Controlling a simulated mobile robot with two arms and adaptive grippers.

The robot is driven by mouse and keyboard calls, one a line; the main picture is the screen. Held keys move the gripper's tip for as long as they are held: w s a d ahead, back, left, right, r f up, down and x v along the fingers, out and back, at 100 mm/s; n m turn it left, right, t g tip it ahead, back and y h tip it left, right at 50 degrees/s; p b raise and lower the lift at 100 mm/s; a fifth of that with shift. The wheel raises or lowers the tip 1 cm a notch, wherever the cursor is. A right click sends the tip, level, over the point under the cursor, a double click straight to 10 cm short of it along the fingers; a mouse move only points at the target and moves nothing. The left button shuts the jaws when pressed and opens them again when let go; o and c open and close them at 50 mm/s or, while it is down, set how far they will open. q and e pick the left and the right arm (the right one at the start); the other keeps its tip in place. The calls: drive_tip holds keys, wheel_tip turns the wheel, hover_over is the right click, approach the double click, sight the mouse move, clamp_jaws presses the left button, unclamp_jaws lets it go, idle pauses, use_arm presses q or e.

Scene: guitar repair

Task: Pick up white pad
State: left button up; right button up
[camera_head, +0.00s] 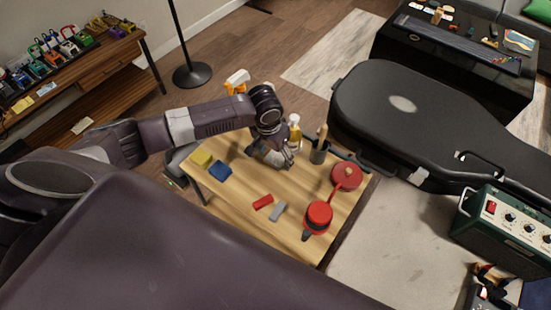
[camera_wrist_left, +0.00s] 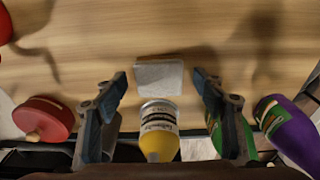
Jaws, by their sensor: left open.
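The white pad (camera_wrist_left: 160,75) lies on the wooden table in the left wrist view, a small pale block ahead of my left gripper. My left gripper (camera_wrist_left: 160,80) is open, with one finger on each side of the pad and gaps between. In the head view the left gripper (camera_head: 276,160) points down over the back part of the table (camera_head: 240,205), and I cannot make out the pad there. A bottle with a white label and yellow part (camera_wrist_left: 159,130) stands close by the pad, between the fingers in the picture. My right gripper is not in view.
A green bottle (camera_wrist_left: 238,135) and a purple bottle (camera_wrist_left: 290,132) are near the right finger. Red round items (camera_head: 318,215), red (camera_head: 263,201) and grey (camera_head: 278,211) blocks, and yellow (camera_head: 200,157) and blue (camera_head: 220,171) pads lie on the table. A guitar case (camera_head: 440,110) is beside it.

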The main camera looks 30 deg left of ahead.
sight(275, 159)
use_arm(q)
drive_tip(key=c, duration=1)
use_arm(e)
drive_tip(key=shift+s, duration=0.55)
use_arm(q)
drive_tip(key=shift+r, duration=0.1)
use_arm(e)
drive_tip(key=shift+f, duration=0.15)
use_arm(q)
drive_tip(key=shift+s+r, duration=0.1)
drive_tip(key=shift+r, duration=0.05)
wheel_tip(275, 159, up, 6)
drive_tip(key=shift+r+b, duration=0.1)
drive_tip(key=shift+b, duration=0.7)
drive_tip(key=shift+s+a+r+b, duration=0.1)
drive_tip(key=shift+s+a+b, duration=0.4)
drive_tip(key=shift+s, duration=2.75)
drive_tip(key=shift+s+a+r+b, duration=0.1)
drive_tip(key=shift+s+a+b, duration=0.4)
drive_tip(key=shift+s, duration=2.8)
drive_tip(key=shift+s+a+b, duration=0.35)
drive_tip(key=shift+s+b, duration=0.2)
drive_tip(key=shift+s, duration=2.7)
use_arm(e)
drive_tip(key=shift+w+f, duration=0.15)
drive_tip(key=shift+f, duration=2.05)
